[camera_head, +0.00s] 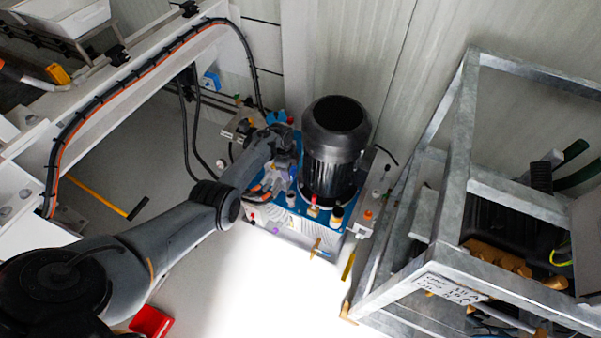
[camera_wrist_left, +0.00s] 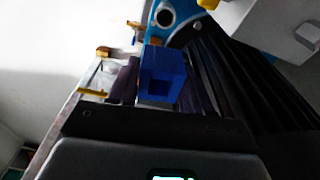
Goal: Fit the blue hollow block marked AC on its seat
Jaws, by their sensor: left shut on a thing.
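The blue hollow block (camera_wrist_left: 162,75) shows in the left wrist view between my left gripper's dark fingers, with its square opening facing the camera. I cannot read an AC mark on it. My left gripper (camera_head: 284,172) is shut on the block. In the head view it is over the left side of the pump unit, beside the black motor (camera_head: 333,150). The block is too small and covered to make out clearly there. Its seat cannot be made out in either view. My right gripper is not in view.
The motor stands on a blue-topped unit (camera_head: 325,211) with several small fittings close around it. A galvanized frame (camera_head: 455,180) stands at the right. A white beam with cables (camera_head: 130,85) runs at the upper left. A red box (camera_head: 151,322) lies low on the left.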

